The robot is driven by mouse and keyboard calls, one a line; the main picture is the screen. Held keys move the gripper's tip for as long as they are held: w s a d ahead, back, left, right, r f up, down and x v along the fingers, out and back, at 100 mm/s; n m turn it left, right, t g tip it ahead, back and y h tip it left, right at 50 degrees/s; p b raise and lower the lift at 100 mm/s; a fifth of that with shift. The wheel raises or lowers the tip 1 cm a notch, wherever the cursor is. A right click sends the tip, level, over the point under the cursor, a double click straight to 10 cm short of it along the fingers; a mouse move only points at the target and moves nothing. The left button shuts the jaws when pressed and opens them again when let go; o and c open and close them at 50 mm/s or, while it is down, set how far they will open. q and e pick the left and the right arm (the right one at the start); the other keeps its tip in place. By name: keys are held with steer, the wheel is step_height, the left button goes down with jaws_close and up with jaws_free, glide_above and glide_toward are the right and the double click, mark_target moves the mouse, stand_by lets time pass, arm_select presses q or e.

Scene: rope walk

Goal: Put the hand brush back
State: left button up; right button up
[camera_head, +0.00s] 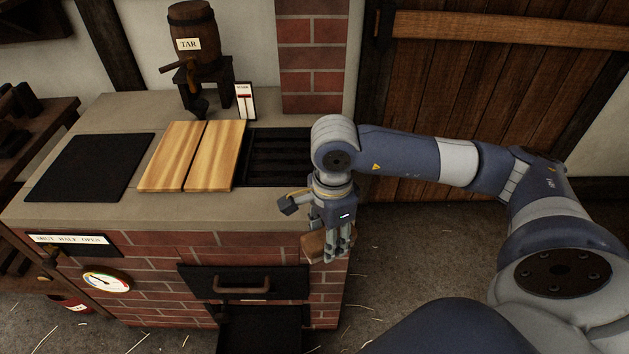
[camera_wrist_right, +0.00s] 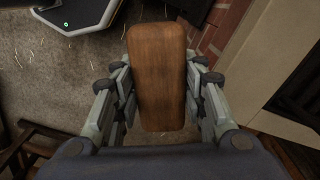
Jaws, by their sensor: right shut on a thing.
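The hand brush shows as a brown wooden block (camera_wrist_right: 158,75) in the right wrist view, between the fingers of my right gripper (camera_wrist_right: 160,110). My right gripper is shut on it. In the head view the brush (camera_head: 313,246) hangs at the fingers of the right gripper (camera_head: 330,245), in front of the brick stove's right front corner. Its bristles are not visible. My left gripper is not in view.
The brick stove (camera_head: 160,245) has a stone top with a black plate (camera_head: 88,167), two wooden boards (camera_head: 192,155) and a dark grate (camera_head: 279,157). A tar barrel (camera_head: 193,42) stands behind. A wooden door (camera_head: 490,100) is at right. Straw-strewn floor lies below.

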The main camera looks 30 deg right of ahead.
steer(key=shift+w+d+r+m, duration=0.3)
steer(key=shift+w, duration=0.05)
steer(key=w+d+p, duration=0.1)
steer(key=w+d, duration=0.1)
steer(key=w, duration=0.2)
steer(key=w+d+f+p, duration=0.1)
steer(key=w+d, duration=0.1)
steer(key=w, duration=0.2)
steer(key=w+d+p, duration=0.2)
steer(key=w+d, duration=0.1)
steer(key=w, duration=0.2)
steer(key=shift+w+f, duration=0.1)
steer(key=shift+f, duration=0.15)
step_height(320, 180, down, 3)
steer(key=shift+p, duration=0.8)
steer(key=shift+w+f, duration=0.1)
steer(key=shift+f, duration=0.2)
steer(key=shift+f+b, duration=0.2)
steer(key=shift+b, duration=0.1)
steer(key=o, duration=1)
